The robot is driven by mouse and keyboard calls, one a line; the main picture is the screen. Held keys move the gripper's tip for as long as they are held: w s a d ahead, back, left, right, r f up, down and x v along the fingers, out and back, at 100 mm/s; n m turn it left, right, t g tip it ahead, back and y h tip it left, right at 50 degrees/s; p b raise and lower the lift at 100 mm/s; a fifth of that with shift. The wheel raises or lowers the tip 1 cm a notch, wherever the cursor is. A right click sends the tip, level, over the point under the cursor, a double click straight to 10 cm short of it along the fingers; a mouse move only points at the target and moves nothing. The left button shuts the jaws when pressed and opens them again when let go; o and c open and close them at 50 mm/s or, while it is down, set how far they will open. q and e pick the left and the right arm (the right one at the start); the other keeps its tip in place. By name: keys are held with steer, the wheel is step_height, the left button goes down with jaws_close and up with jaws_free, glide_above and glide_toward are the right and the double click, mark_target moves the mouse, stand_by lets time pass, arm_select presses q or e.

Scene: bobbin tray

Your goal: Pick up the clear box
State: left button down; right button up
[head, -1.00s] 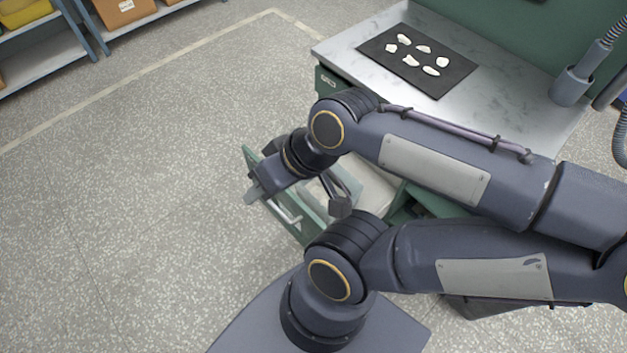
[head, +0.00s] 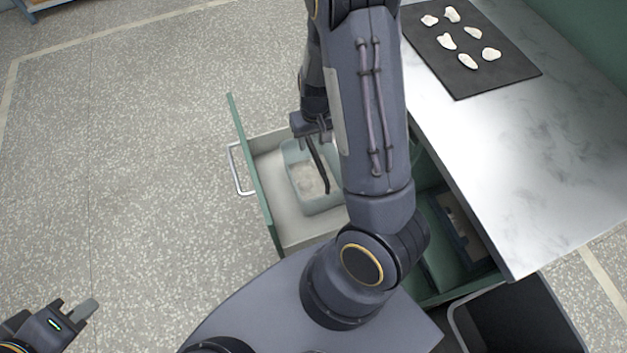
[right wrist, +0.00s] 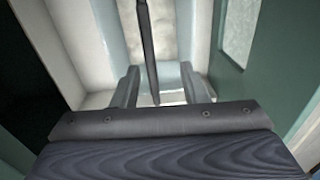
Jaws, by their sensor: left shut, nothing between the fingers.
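The clear box (head: 318,204), pale blue and see-through with whitish stuff inside, sits in the open drawer (head: 292,225). My right arm hides part of it in the head view. My right gripper (head: 312,128) is above the box's far end. In the right wrist view its fingers (right wrist: 160,90) are spread apart, with a pale blue wall of the box (right wrist: 172,72) showing between and beyond them. I cannot tell whether they touch it. A thin dark rod (right wrist: 148,50) crosses in front of the box. My left gripper (head: 75,312) is shut and empty, away from the drawer.
The green drawer front (head: 250,165) with its metal handle (head: 238,170) stands left of the box. The bench top (head: 480,150) carries a black mat (head: 445,65) with several white pieces. A dark bin (head: 515,320) stands at lower right. The floor at left is clear.

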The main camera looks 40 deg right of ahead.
mark_target(314, 151)
steer(key=f, duration=0.1)
steer(key=d+f, duration=0.1)
steer(key=f, duration=0.1)
steer(key=shift+s+d+h, duration=0.1)
steer(key=shift+d+h, duration=0.15)
steer(key=shift+h, duration=0.05)
steer(key=f+b, duration=0.1)
steer(key=f, duration=0.4)
steer(key=w+f+b, duration=0.1)
steer(key=f, duration=0.1)
steer(key=shift+f+b, duration=0.15)
steer(key=shift+b, duration=0.15)
steer(key=shift+a, duration=0.1)
jaws_close()
